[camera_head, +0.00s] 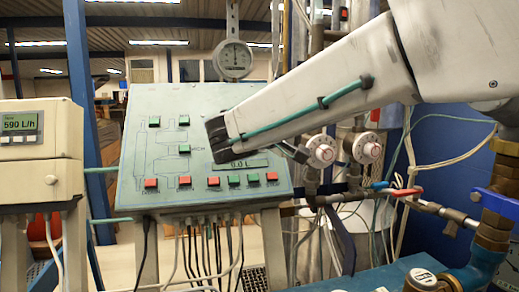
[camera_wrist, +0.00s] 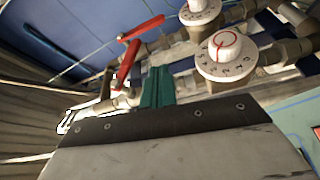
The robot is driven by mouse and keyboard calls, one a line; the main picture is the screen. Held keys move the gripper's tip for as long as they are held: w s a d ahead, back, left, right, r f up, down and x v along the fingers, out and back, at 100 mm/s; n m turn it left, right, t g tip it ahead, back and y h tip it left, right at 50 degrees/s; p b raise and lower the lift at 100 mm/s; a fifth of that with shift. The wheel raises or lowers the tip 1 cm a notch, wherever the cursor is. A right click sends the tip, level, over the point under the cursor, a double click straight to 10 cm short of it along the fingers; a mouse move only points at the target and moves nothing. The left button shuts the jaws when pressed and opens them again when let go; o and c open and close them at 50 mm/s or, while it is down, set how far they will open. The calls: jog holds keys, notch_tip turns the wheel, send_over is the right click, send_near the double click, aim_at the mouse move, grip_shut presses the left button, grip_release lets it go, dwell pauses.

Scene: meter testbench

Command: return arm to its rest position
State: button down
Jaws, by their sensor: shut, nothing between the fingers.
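My gripper (camera_wrist: 157,76) shows in the wrist view as two teal fingers close together beyond a black band. It is shut and nothing shows between the fingers. Beyond it are white dials and red valve handles. In the head view my pale arm reaches from the upper right across to the front of the grey-green control panel (camera_head: 165,110), hiding part of its upper right. I cannot clearly make out the fingers in the head view.
Two white dial valves (camera_head: 320,151) stand right of the panel; one is large in the wrist view (camera_wrist: 223,54). Red (camera_head: 407,192) and blue handles and brass fittings (camera_head: 495,222) lie lower right. A round gauge (camera_head: 234,58) stands behind. A meter box (camera_head: 40,150) is left.

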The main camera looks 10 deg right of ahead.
jog(key=s+d+f+n+g+y, duration=0.1)
jog(key=s+f+g+y, duration=0.1)
jog(key=s+f+y, duration=0.45)
jog(key=s+d+f+n+g+y, duration=0.1)
jog(key=s+d+f+g, duration=0.15)
jog(key=f, duration=0.65)
jog(key=s+a+f+m+y, duration=0.1)
jog(key=s+f+y, duration=0.1)
jog(key=s, duration=0.4)
jog(key=s+a+f+m+y, duration=0.1)
jog(key=s+f+y, duration=0.2)
jog(key=s, duration=0.3)
jog(key=s+a+f+m+g+y, duration=0.1)
jog(key=s+f+m+y, duration=0.1)
jog(key=s+y, duration=0.3)
jog(key=shift+s+a+f, duration=0.15)
jog(key=shift+s+f, duration=0.6)
